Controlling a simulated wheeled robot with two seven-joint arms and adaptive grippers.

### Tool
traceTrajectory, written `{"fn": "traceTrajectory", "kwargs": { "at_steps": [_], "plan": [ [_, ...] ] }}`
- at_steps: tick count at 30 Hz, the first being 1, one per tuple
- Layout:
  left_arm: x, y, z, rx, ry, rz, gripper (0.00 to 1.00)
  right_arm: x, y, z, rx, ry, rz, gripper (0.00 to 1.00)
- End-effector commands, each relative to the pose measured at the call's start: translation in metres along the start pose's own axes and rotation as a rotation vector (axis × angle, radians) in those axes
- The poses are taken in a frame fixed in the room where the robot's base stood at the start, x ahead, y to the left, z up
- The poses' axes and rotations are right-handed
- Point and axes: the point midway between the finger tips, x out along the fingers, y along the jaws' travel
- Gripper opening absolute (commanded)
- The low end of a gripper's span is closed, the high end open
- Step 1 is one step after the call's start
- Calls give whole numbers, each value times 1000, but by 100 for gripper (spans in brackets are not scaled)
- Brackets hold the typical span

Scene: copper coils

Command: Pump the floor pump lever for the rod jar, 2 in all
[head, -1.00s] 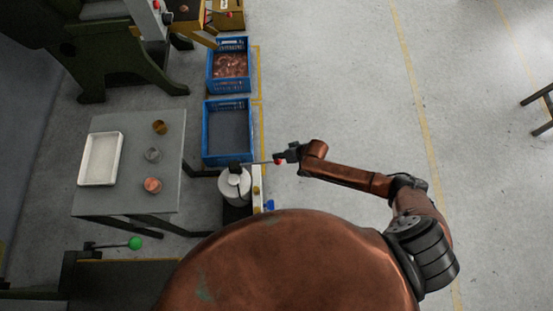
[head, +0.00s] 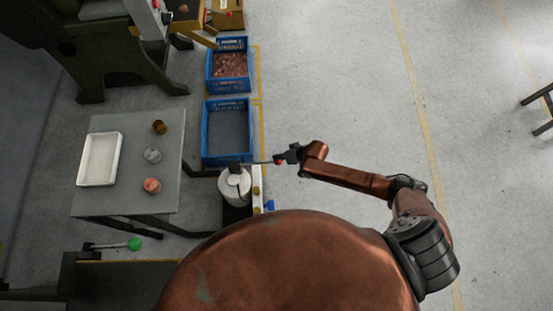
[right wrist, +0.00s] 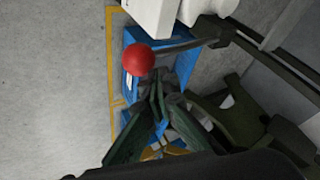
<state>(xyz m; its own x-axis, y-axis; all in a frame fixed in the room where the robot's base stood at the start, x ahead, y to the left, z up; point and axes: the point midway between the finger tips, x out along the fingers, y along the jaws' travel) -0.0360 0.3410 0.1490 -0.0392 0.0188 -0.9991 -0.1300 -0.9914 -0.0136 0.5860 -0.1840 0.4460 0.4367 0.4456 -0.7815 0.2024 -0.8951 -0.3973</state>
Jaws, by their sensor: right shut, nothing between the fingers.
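The floor pump has a pale round body (head: 234,186) beside the grey table. Its thin lever reaches right to a red knob (head: 278,162). In the right wrist view the red knob (right wrist: 138,59) sits on the end of the dark lever rod (right wrist: 188,47). My right gripper (head: 282,157) is at the knob end of the lever. In the right wrist view its fingers (right wrist: 158,84) are together and empty, just below the knob in the picture. I cannot tell whether they touch it. My left gripper is out of view.
A grey table (head: 115,195) holds a white tray (head: 82,160) and several small cups. A blue crate (head: 205,135) stands behind the pump; another beyond holds copper pieces (head: 230,64). A green-knobbed lever (head: 135,244) is at lower left.

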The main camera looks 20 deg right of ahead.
Motion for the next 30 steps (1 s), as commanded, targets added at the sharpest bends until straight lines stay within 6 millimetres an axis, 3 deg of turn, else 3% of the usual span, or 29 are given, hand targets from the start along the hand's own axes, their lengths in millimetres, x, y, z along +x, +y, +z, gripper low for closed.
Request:
{"fn": "traceTrajectory", "kwargs": {
  "at_steps": [30],
  "plan": [
    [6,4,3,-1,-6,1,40,9,6,9,1,-4,1,0]
  ]
}}
